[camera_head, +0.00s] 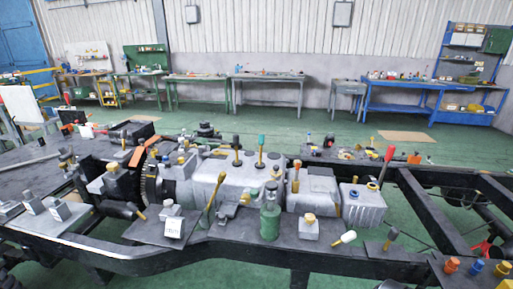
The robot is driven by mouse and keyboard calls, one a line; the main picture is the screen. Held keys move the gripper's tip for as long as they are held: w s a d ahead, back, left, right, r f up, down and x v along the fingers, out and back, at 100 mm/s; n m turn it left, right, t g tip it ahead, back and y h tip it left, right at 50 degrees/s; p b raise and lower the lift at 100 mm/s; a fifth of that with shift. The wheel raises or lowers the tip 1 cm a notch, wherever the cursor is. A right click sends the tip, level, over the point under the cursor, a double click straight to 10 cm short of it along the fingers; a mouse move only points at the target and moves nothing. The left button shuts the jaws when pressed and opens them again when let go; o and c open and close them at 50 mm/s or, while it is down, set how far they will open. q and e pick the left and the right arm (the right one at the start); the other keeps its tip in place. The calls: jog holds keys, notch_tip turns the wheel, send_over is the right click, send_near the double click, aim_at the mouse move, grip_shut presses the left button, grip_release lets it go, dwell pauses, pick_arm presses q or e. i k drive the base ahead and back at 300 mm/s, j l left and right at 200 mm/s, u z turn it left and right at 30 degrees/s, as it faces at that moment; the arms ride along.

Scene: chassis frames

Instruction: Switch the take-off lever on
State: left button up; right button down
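Several levers stand on and around a grey gearbox (225,180) on the dark chassis frame. A yellow lever (216,187) leans to the right at the gearbox's near side. A white-knobbed lever (347,237) tilts to the right at the near rail. I cannot tell which is the take-off lever, nor read its on or off position. Neither gripper shows in the head view.
A green bottle-like part (270,215) stands upright before the gearbox. Orange, blue and yellow caps are at the lower right. Workbenches (268,77) line the back wall, with green floor between.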

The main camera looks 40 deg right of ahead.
aim_at(335, 198)
jog(key=z, duration=2.1)
